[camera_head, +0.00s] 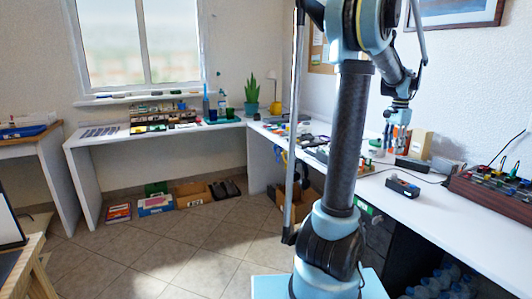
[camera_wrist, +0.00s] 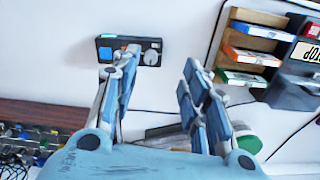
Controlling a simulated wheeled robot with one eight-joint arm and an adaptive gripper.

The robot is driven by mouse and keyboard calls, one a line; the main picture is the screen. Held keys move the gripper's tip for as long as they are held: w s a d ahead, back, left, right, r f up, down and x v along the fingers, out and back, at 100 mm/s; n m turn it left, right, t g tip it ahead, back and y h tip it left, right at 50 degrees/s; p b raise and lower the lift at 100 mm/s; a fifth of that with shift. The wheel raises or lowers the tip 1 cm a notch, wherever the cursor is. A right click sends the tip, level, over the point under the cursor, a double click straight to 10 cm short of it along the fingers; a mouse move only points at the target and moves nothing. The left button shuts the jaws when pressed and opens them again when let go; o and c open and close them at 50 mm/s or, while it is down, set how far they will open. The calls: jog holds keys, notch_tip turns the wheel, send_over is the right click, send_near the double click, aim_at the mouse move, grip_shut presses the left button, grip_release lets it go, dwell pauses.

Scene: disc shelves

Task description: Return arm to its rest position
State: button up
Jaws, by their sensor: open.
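My arm (camera_head: 349,135) stands upright in the right half of the head view, with its upper links reaching over the right-hand counter. My gripper (camera_head: 391,142) hangs above that counter, pointing down, close to a beige box (camera_head: 420,143). In the wrist view my gripper (camera_wrist: 160,66) has its blue fingers spread apart. Nothing is held between them. A small dark device with a blue screen (camera_wrist: 148,56) lies on the white surface beyond the left fingertips.
A wooden rack with several flat cases (camera_wrist: 254,48) stands right of the fingers in the wrist view, beside a dark box (camera_wrist: 296,70). The right-hand counter (camera_head: 425,215) holds a black device (camera_head: 402,187) and a brown tray (camera_head: 497,196).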

jog(key=s+a+f+n+t, duration=0.15)
jog(key=s+a+n, duration=0.3)
jog(key=a, duration=0.75)
jog(key=s+a+f+n, duration=0.25)
jog(key=s+a, duration=0.25)
jog(key=a, duration=0.8)
jog(key=s+a+f+n, duration=0.8)
jog(key=s+a+f, duration=0.4)
jog(key=s, duration=0.1)
jog(key=shift+s+f+t, duration=0.15)
jog(key=shift+s+t, duration=0.2)
jog(key=shift+a, duration=0.1)
jog(key=shift+c, duration=0.9)
